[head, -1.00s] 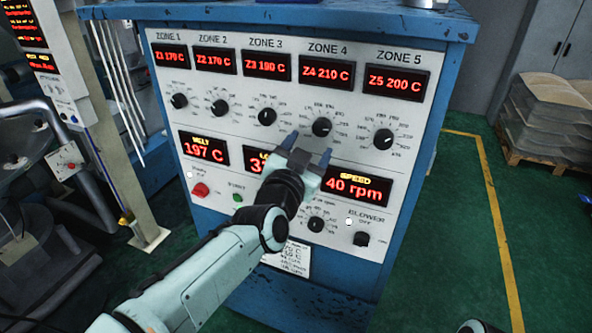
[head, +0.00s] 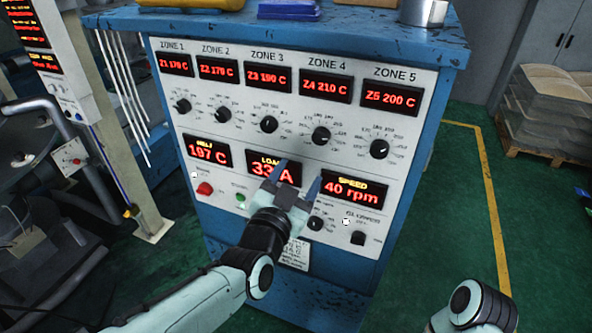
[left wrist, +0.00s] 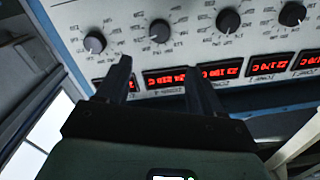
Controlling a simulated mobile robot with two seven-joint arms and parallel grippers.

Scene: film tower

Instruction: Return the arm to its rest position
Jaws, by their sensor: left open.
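My left gripper (head: 298,180) is open and empty in front of the blue control cabinet, between the LOAD display (head: 274,168) and the SPEED display (head: 354,190). It hangs below the Zone 4 knob (head: 321,136), apart from it. In the left wrist view my open fingers (left wrist: 158,70) point at the panel, with nothing between them. My left arm reaches in from the lower left. Part of my right arm shows at the lower right; its gripper is out of view.
The cabinet (head: 310,22) carries a row of zone knobs, a red button (head: 204,189), a green button (head: 240,198) and a blower switch (head: 357,238). A metal cup (head: 423,12) stands on top. Green floor (head: 455,220) is clear at right; stacked sacks (head: 552,105) lie beyond.

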